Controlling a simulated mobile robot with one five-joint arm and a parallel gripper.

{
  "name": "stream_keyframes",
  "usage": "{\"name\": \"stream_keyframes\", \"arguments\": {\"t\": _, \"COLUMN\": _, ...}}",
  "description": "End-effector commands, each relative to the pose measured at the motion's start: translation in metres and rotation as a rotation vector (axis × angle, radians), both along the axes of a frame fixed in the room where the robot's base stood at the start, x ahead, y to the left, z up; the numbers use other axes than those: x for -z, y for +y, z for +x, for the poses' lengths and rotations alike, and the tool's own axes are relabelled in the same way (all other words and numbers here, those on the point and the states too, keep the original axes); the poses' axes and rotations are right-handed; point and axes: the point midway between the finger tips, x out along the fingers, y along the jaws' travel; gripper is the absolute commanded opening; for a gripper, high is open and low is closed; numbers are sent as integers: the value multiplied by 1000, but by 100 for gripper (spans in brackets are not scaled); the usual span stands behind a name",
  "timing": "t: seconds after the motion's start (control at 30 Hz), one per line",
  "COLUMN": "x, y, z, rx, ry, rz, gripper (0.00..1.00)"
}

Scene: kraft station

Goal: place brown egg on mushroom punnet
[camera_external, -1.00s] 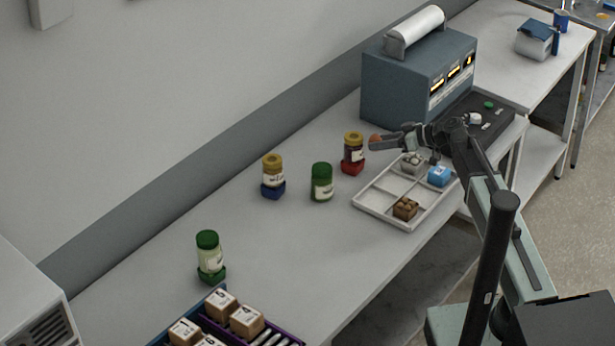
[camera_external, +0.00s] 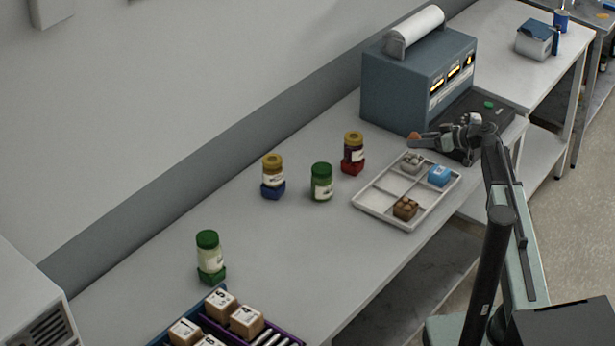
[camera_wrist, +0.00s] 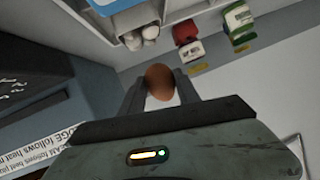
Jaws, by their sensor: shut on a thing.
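My gripper (camera_external: 418,138) is shut on the brown egg (camera_external: 413,136), which sticks out at its tips above the far end of the white tray. The egg also shows between the two fingers in the wrist view (camera_wrist: 160,82). A small punnet with pale round lumps, which look like mushrooms (camera_external: 411,161), sits in the tray's far compartment, just below the gripper in the outside view. The pale lumps show at the top of the wrist view (camera_wrist: 149,33), apart from the egg.
The white divided tray (camera_external: 372,203) also holds a blue box (camera_external: 439,175) and a brown carton (camera_external: 405,207). A red-based jar (camera_external: 353,154), a green-lidded jar (camera_external: 321,182) and a blue-based jar (camera_external: 272,176) stand left of it. A grey-blue machine (camera_external: 400,88) stands behind.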

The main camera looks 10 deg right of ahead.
Motion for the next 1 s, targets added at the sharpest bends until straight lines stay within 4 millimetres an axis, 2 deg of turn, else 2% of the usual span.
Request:
{"name": "stream_keyframes", "arguments": {"t": 0.1, "x": 24, "y": 0, "z": 0, "rx": 0, "ry": 0, "rz": 0, "gripper": 16}}
{"name": "stream_keyframes", "arguments": {"t": 0.2, "x": 40, "y": 0, "z": 0, "rx": 0, "ry": 0, "rz": 0, "gripper": 16}}
{"name": "stream_keyframes", "arguments": {"t": 0.47, "x": 36, "y": 0, "z": 0, "rx": 0, "ry": 0, "rz": 0, "gripper": 16}}
{"name": "stream_keyframes", "arguments": {"t": 0.6, "x": 41, "y": 0, "z": 0, "rx": 0, "ry": 0, "rz": 0, "gripper": 16}}
{"name": "stream_keyframes", "arguments": {"t": 0.63, "x": 39, "y": 0, "z": 0, "rx": 0, "ry": 0, "rz": 0, "gripper": 47}}
{"name": "stream_keyframes", "arguments": {"t": 0.7, "x": 39, "y": 0, "z": 0, "rx": 0, "ry": 0, "rz": 0, "gripper": 60}}
{"name": "stream_keyframes", "arguments": {"t": 1.0, "x": 37, "y": 0, "z": 0, "rx": 0, "ry": 0, "rz": 0, "gripper": 60}}
